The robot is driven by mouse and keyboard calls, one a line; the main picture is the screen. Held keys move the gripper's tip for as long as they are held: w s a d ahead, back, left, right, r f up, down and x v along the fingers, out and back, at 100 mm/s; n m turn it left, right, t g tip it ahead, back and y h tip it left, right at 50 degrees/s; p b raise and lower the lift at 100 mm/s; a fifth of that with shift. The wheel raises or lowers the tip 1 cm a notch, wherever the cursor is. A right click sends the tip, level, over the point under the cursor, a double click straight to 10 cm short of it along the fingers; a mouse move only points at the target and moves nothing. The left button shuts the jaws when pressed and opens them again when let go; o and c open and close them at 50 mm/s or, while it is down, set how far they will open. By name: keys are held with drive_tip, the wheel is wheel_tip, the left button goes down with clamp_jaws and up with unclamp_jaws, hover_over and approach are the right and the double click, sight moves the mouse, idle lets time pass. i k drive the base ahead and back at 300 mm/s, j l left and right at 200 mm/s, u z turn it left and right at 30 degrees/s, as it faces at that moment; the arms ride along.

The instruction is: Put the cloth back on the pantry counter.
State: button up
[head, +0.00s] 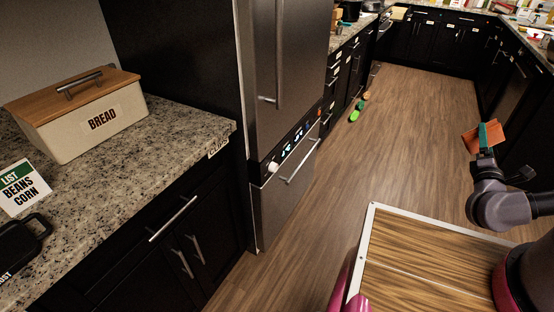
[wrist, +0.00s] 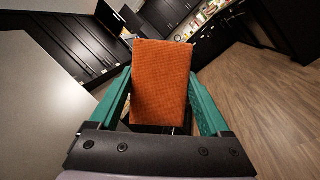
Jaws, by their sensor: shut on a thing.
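An orange rectangular thing, which looks like the folded cloth (head: 470,140), is held out over the floor at the right of the head view. In the wrist view the cloth (wrist: 160,85) stands between the two teal fingers. My gripper (head: 488,136) is shut on it; the fingers, also in the wrist view (wrist: 160,78), press its left and right sides. A speckled granite counter (head: 150,150), seemingly the pantry counter, is at the left of the head view, far from my gripper. A small label on its front edge is hard to read.
On the granite counter are a bread box (head: 85,115), a list card (head: 20,188) and a black pan-like item (head: 20,245). A steel fridge (head: 285,90) stands beside it. Small green things (head: 356,112) lie on the floor (head: 420,130). The counter's front right part is clear.

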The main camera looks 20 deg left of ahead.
sight(179, 137)
drive_tip(key=l+u, duration=0.15)
drive_tip(key=u, duration=1.4)
